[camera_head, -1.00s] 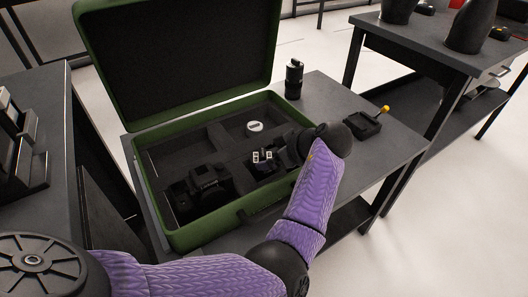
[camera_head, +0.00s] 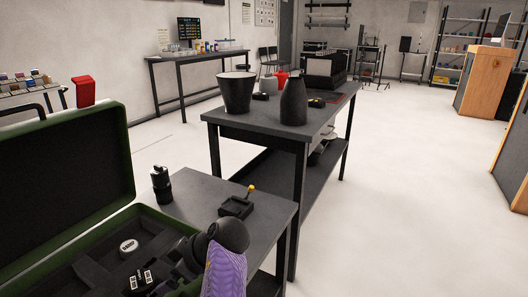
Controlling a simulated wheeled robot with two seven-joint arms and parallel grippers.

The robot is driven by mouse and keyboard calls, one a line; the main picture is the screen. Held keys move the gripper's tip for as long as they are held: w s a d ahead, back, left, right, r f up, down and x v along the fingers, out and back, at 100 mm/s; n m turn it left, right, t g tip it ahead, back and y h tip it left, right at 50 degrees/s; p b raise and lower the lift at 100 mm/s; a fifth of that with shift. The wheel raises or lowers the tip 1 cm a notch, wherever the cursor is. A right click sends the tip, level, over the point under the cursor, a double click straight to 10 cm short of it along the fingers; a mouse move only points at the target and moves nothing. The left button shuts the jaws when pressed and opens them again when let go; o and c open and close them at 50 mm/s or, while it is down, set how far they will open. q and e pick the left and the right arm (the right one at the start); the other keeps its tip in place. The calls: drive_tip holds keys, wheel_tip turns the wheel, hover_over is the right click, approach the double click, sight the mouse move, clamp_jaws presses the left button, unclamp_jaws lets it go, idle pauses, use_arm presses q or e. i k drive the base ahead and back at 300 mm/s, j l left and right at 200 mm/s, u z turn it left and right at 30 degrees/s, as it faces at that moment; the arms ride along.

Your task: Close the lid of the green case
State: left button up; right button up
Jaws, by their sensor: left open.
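The green case (camera_head: 95,240) is at the lower left, partly cut off by the picture's edge. Its lid (camera_head: 60,185) stands raised, with a dark lining facing me. The dark foam inside holds a round white-topped item (camera_head: 129,246). My left gripper (camera_head: 165,281) is open, low over the right part of the case's interior. It is dark against the foam, so I cannot tell whether it touches anything. My right gripper is not in view.
The case sits on a dark table (camera_head: 205,192) with a black cylinder (camera_head: 161,185) and a small black device with a yellow knob (camera_head: 236,207). Another table (camera_head: 262,125) behind carries a black pot (camera_head: 237,92) and a black vase (camera_head: 294,100). Open floor (camera_head: 415,190) lies to the right.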

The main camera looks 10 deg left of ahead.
sight(63, 173)
drive_tip(key=l, duration=0.7)
drive_tip(key=k+l, duration=0.1)
drive_tip(key=l, duration=0.55)
